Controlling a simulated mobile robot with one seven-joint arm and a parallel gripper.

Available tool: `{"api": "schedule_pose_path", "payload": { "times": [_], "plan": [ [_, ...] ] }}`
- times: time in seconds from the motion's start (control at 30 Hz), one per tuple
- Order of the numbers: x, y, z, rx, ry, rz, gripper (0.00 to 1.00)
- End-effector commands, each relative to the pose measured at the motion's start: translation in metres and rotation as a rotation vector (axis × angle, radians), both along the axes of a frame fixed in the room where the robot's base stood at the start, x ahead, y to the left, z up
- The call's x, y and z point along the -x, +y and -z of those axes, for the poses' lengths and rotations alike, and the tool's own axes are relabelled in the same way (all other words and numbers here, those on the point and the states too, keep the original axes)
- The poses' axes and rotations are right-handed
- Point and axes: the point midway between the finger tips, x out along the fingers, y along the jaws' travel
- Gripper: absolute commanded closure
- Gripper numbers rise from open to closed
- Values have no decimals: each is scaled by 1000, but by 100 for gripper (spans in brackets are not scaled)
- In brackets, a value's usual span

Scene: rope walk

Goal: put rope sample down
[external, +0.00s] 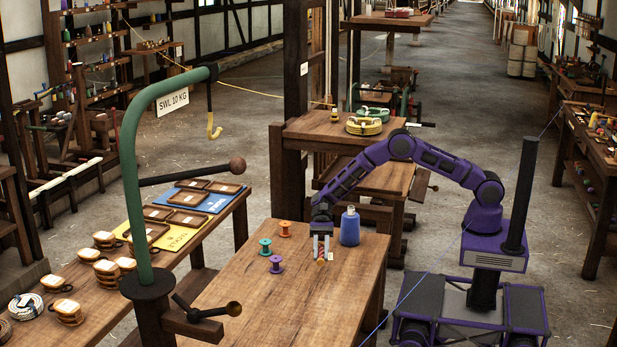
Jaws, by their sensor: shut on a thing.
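My gripper (321,251) points down over the wooden table (290,315) in front of my base. It is shut on a small red and pale piece, the rope sample (320,262), which shows between and just below the fingertips. A small pale tag seems to hang beside it. The sample is at or very close to the tabletop; I cannot tell whether it touches. A blue bottle (350,227) stands just right of my gripper.
A purple spool (276,264), a teal spool (265,246) and an orange spool (285,229) stand left of my gripper. The table's near part is clear. A green crane post (133,190) rises at the left, beside a bench with trays (187,199) and coils.

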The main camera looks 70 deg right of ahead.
Motion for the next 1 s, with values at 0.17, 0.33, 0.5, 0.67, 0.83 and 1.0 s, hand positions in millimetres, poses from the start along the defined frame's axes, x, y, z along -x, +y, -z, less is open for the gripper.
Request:
{"api": "schedule_pose_path", "payload": {
  "times": [0.17,0.33,0.5,0.67,0.83,1.0],
  "plan": [
    [9,-57,-3,-1,0,-87,100],
    [14,-76,9,-2,3,-122,100],
    [15,-77,42,-1,2,-125,100],
    [14,-77,60,-2,-1,-123,100],
    [15,-77,75,-1,1,-123,100],
    [14,-76,97,-2,0,-123,100]
  ]
}}
